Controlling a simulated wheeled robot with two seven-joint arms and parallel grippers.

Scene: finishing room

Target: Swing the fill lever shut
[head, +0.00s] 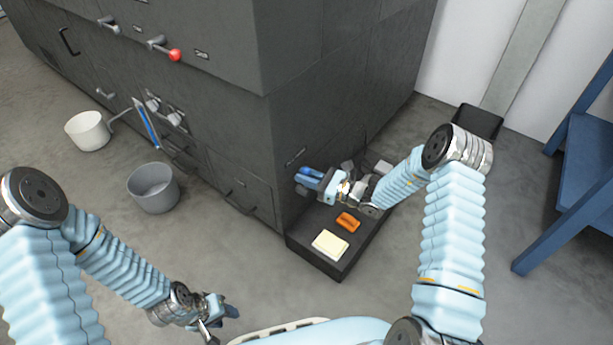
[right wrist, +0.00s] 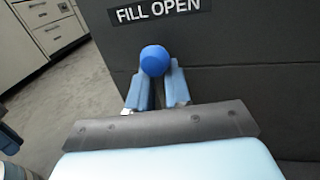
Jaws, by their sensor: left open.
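The fill lever's round blue knob (right wrist: 153,60) shows in the right wrist view, just below a "FILL OPEN" label (right wrist: 158,10) on the dark machine side. My right gripper (right wrist: 158,88) has one finger on each side of it and looks shut on the knob. The lever's stem is hidden. In the head view, my right gripper (head: 310,179) is at the machine's side face, above a low black tray, and the blue there is partly hidden. My left gripper (head: 222,318) is open and empty, low over the floor at the bottom, away from the machine.
The dark machine (head: 225,130) fills the upper middle, with a red-knobbed lever (head: 174,55) on its front. The black tray (head: 318,264) holds an orange brush and a cream block. A grey bucket (head: 153,188) and a white pot (head: 88,131) stand on the floor. A blue bench (head: 585,160) is right.

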